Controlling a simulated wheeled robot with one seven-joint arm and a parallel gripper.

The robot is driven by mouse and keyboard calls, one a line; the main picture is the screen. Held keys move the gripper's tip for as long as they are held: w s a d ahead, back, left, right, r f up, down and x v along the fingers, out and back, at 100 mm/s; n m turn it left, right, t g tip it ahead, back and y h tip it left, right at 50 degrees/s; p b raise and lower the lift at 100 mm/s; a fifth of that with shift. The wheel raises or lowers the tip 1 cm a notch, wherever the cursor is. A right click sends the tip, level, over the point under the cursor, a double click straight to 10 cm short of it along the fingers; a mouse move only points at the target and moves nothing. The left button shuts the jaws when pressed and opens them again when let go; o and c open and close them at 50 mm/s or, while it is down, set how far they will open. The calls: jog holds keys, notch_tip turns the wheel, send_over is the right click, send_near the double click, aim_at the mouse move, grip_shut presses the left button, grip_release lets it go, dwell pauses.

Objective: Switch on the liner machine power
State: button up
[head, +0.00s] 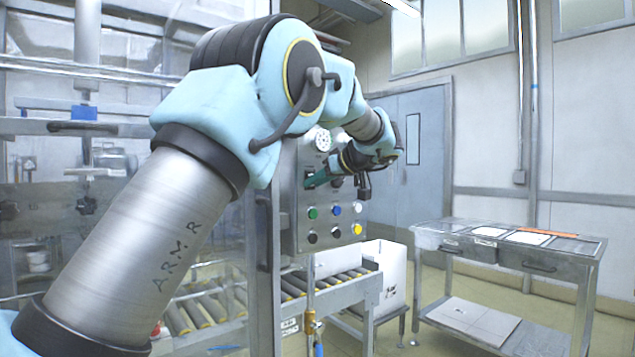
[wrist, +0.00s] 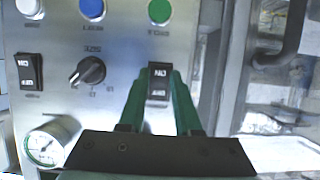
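The grey metal control panel (head: 325,232) stands at mid-picture in the head view, and its face (wrist: 115,110) fills much of the wrist view. In the wrist view a black rocker switch (wrist: 159,86) with ON and OFF marks, upside down here, lies between the green fingers of my gripper (wrist: 161,78). The fingers are apart, one on each side of it; I cannot tell if they touch it. A second rocker switch (wrist: 28,74) is at the left. Which is the power switch I cannot read. In the head view my gripper (head: 316,180) is at the panel.
A rotary knob (wrist: 88,71) sits between the switches. White, blue (wrist: 92,8) and green (wrist: 158,11) buttons and a gauge (wrist: 47,145) are nearby. A roller conveyor (head: 330,285) runs below the panel. A metal table (head: 510,250) stands at right, with open floor between.

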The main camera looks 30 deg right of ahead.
grip_shut()
jog(key=shift+f, duration=0.15)
jog(key=b, duration=0.4)
jog(key=shift+f+t, duration=0.4)
jog(key=shift+b, duration=0.75)
jog(key=t+b, duration=0.1)
jog(key=b, duration=0.3)
jog(key=shift+f, duration=0.15)
jog(key=shift+t+b, duration=0.4)
jog(key=shift+b, duration=0.55)
jog(key=shift+r+y+b, duration=0.25)
jog(key=shift+y+b, duration=0.05)
jog(key=shift+b, duration=0.05)
jog(key=shift+r, duration=0.1)
